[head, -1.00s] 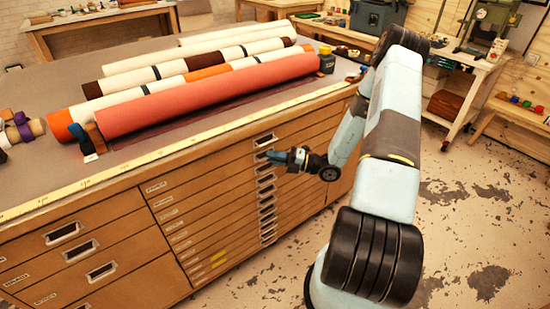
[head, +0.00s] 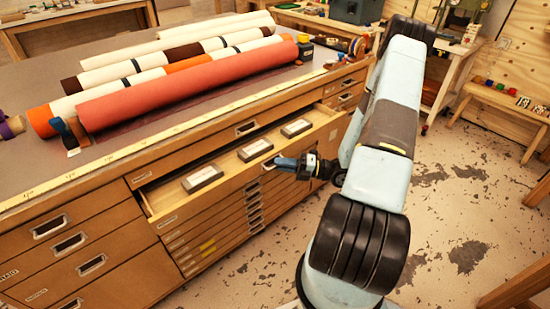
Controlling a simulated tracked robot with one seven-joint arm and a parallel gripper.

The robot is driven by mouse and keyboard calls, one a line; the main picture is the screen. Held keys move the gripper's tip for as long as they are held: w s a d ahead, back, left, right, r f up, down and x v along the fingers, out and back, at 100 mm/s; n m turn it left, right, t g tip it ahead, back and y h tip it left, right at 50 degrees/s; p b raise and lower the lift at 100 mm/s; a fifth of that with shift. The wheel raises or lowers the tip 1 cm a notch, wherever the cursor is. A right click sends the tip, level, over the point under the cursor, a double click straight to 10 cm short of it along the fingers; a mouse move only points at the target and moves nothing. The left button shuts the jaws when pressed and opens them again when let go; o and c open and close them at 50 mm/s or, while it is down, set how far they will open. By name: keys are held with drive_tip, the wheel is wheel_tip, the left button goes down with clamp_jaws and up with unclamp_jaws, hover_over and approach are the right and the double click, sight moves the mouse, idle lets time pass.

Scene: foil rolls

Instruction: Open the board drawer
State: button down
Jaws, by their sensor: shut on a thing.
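A wide, shallow drawer (head: 205,206) in the upper part of the wooden cabinet's long stack stands pulled out. Its inside shows, with three flat grey blocks with pale tops (head: 203,178) lying in a row. The label on its front is too small to read. My gripper (head: 277,163) is at the front of this drawer, right of its middle, and shut on its handle. The fingers largely hide the handle. The drawers above and below it in this stack are closed.
Coral, orange-and-white and cream rolls (head: 190,87) lie on the cabinet top, with a yellow ruler strip (head: 120,155) along its front edge. Closed drawers (head: 75,243) fill the left side. Worn floor (head: 440,220) is clear to the right; a wooden edge (head: 515,290) shows at lower right.

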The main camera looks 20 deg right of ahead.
drive_tip(key=s+d, duration=0.2)
drive_tip(key=s, duration=0.4)
drive_tip(key=shift+f, duration=0.2)
drive_tip(key=c, duration=1.2)
unclamp_jaws()
drive_tip(key=shift+w+a, duration=0.1)
drive_tip(key=shift+w, duration=0.05)
drive_tip(key=shift+c, duration=0.2)
drive_tip(key=shift+r, duration=0.1)
drive_tip(key=v, duration=1.4)
drive_tip(key=shift+w, duration=0.1)
